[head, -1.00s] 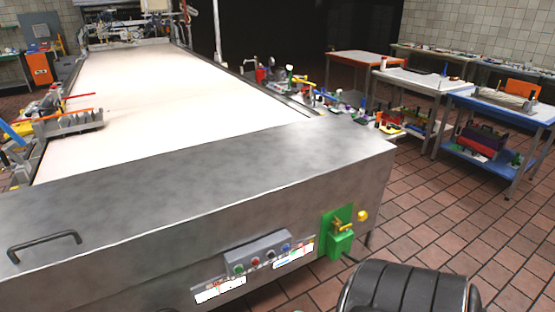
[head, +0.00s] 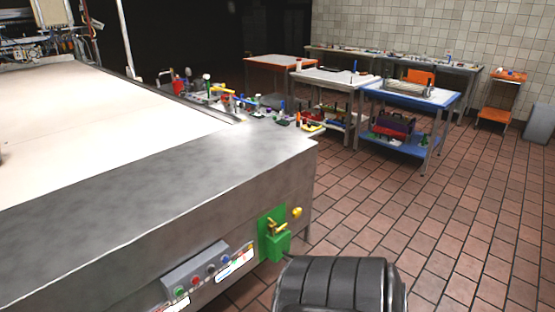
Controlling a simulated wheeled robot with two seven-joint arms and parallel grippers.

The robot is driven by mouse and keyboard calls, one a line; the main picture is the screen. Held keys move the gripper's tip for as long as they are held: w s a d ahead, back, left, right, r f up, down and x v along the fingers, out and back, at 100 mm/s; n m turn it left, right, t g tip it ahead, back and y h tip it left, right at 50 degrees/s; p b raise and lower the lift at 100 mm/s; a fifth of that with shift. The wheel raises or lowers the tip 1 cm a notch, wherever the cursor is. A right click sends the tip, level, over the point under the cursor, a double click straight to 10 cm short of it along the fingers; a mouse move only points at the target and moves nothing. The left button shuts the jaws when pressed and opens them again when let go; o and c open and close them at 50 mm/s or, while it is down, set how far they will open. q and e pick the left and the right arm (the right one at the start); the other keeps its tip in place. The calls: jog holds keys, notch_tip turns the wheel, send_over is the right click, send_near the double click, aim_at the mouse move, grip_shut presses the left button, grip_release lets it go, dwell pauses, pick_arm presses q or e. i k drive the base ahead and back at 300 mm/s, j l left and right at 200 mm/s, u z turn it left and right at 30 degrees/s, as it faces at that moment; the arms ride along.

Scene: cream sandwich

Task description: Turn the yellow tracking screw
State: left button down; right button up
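A small round yellow knob (head: 297,212), which looks like the tracking screw, sticks out of the front face of the long steel machine (head: 200,190), near its right corner. Just left of it is a green plate with a green box (head: 276,246) and a brass-yellow valve-like part (head: 275,227). The knob is unobstructed, but too small to tell how far it is turned. Neither of my grippers shows in the head view.
A button panel (head: 196,272) is on the machine's front face, left of the green box. Open tiled floor (head: 440,220) lies to the right. A blue table (head: 410,95), a white table (head: 335,77) and an orange-topped table (head: 280,62) stand behind.

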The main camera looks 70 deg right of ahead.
aim_at(296, 213)
jog(key=z, duration=2.45)
jog(key=l+u, duration=0.1)
jog(key=u, duration=0.15)
jog(key=i+l+u, duration=0.4)
jog(key=l, duration=0.3)
jog(key=i+l+u, duration=0.15)
jog(key=l, duration=0.35)
jog(key=i+l+u, duration=0.15)
jog(key=l, duration=0.3)
jog(key=l+u, duration=0.15)
jog(key=l, duration=0.35)
